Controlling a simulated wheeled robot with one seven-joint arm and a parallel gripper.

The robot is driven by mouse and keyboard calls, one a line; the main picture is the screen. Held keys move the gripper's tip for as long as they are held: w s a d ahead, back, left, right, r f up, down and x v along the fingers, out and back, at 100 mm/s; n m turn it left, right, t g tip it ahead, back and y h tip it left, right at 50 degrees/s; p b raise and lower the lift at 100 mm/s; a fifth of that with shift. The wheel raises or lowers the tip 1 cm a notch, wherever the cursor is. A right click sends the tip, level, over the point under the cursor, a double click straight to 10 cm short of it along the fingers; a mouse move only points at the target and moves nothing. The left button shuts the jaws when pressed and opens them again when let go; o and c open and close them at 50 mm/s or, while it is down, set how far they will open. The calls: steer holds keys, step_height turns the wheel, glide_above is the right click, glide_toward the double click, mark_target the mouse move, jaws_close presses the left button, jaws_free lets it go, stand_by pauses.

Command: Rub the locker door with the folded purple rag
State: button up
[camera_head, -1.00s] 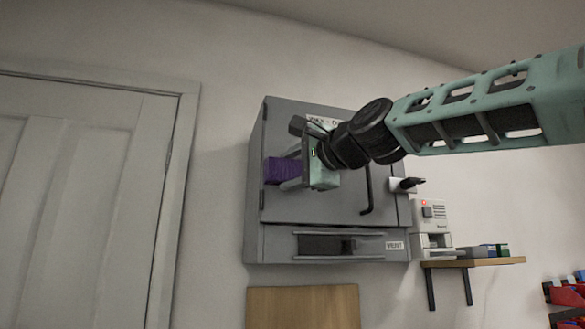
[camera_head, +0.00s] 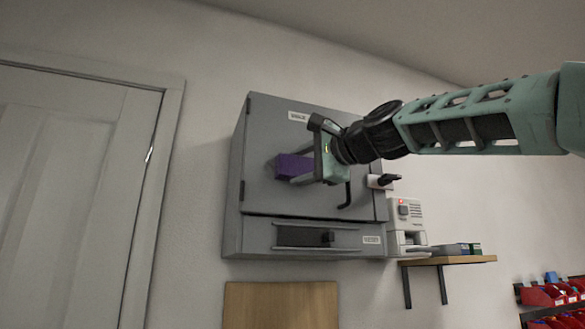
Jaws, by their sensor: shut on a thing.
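The grey locker (camera_head: 255,240) hangs on the wall in the middle of the head view, and its door (camera_head: 262,195) is shut. A dark bent handle (camera_head: 348,194) is on the door's right side, partly behind my gripper. My gripper (camera_head: 300,168) is in front of the door and shut on the folded purple rag (camera_head: 290,167). The rag is at the door's face, left of the handle; I cannot tell whether it touches. My wrist hides part of the door's upper right.
A dark key-like piece (camera_head: 384,180) sticks out at the locker's right edge. Right of it are a white device (camera_head: 405,214) and a wooden shelf (camera_head: 470,260). A white room door (camera_head: 60,190) is at left.

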mark_target(265, 167)
steer(key=shift+w+d, duration=0.25)
steer(key=shift+d, duration=0.3)
steer(key=shift+s+a+r+p, duration=0.1)
steer(key=shift+s+a+p, duration=0.25)
steer(key=shift+a+p, duration=0.7)
steer(key=shift+s+a+f+p, duration=0.1)
steer(key=shift+s+a+p, duration=0.45)
steer(key=shift+a, duration=0.85)
steer(key=shift+s+a+r+p, duration=0.1)
steer(key=shift+s+a+p, duration=0.1)
steer(key=shift+a+p, duration=0.9)
steer(key=shift+a+r, duration=0.1)
steer(key=shift+r, duration=0.05)
steer(key=shift+w+d+f+b, duration=0.25)
steer(key=shift+d+b, duration=0.15)
steer(key=shift+b, duration=0.2)
steer(key=shift+w+d+b, duration=0.2)
steer(key=shift+d+b, duration=0.3)
steer(key=shift+d, duration=0.3)
steer(key=shift+w+d+b, duration=0.2)
steer(key=shift+d+b, duration=0.35)
steer(key=shift+d, duration=0.3)
steer(key=shift+w+d+b, duration=0.2)
steer(key=shift+d+b, duration=0.3)
steer(key=shift+d, duration=0.3)
steer(key=shift+w+d+r+b, duration=0.15)
steer(key=shift+d+b, duration=0.15)
steer(key=shift+d, duration=0.5)
steer(key=shift+w, duration=0.1)
steer(key=shift+r, duration=0.1)
